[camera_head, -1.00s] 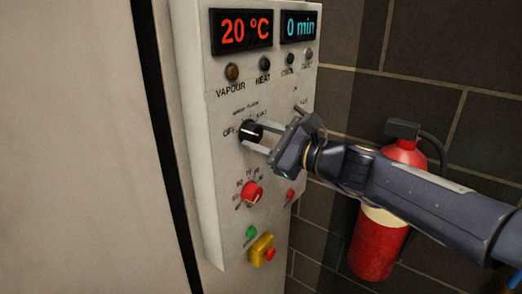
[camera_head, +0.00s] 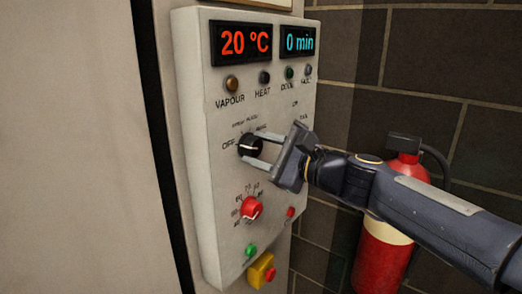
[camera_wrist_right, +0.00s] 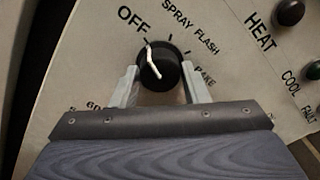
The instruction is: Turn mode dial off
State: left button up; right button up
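The mode dial (camera_head: 250,145) is a round black knob on the pale control panel, with OFF printed to its left. In the right wrist view the dial (camera_wrist_right: 158,72) shows a white pointer line whose upper end lies near the mark beside OFF. My right gripper (camera_head: 252,151) reaches in from the right, with one finger above and one below the dial. In the wrist view its fingers (camera_wrist_right: 160,76) lie against both sides of the knob, with no clear gap. The fingers hide part of the knob's edge. My left gripper is not in view.
Below the dial are a red knob (camera_head: 250,208), a green button (camera_head: 251,250) and a yellow box with a red button (camera_head: 261,270). Displays (camera_head: 241,43) and lamps sit above. A red fire extinguisher (camera_head: 382,255) hangs by the brick wall, behind my right arm.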

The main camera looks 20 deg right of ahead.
jog(key=o, duration=0.4)
jog(key=v, duration=0.7)
jog(key=shift+s+d+b, duration=0.25)
jog(key=shift+s+b, duration=0.1)
jog(key=shift+b, duration=0.05)
jog(key=s+f+n+g+h, duration=0.2)
jog(key=s+f+n, duration=0.4)
jog(key=f, duration=0.3)
jog(key=s+f+n+g+h, duration=0.2)
jog(key=s+f+n, duration=0.3)
jog(key=s+f, duration=0.3)
jog(key=s+d+f+n+g+h, duration=0.1)
jog(key=s+f+n+g+h, duration=0.2)
jog(key=s+f+n, duration=0.3)
jog(key=shift+s+f+n+g+p, duration=0.1)
jog(key=shift+s+f+g, duration=0.2)
jog(key=shift+f, duration=0.6)
jog(key=shift+s+f+n+g+p, duration=0.15)
jog(key=shift+s+f+g, duration=0.15)
jog(key=shift+f, duration=0.55)
jog(key=shift+s+f+n+g+p, duration=0.1)
jog(key=shift+s+f+g, duration=0.15)
jog(key=shift+f, duration=0.65)
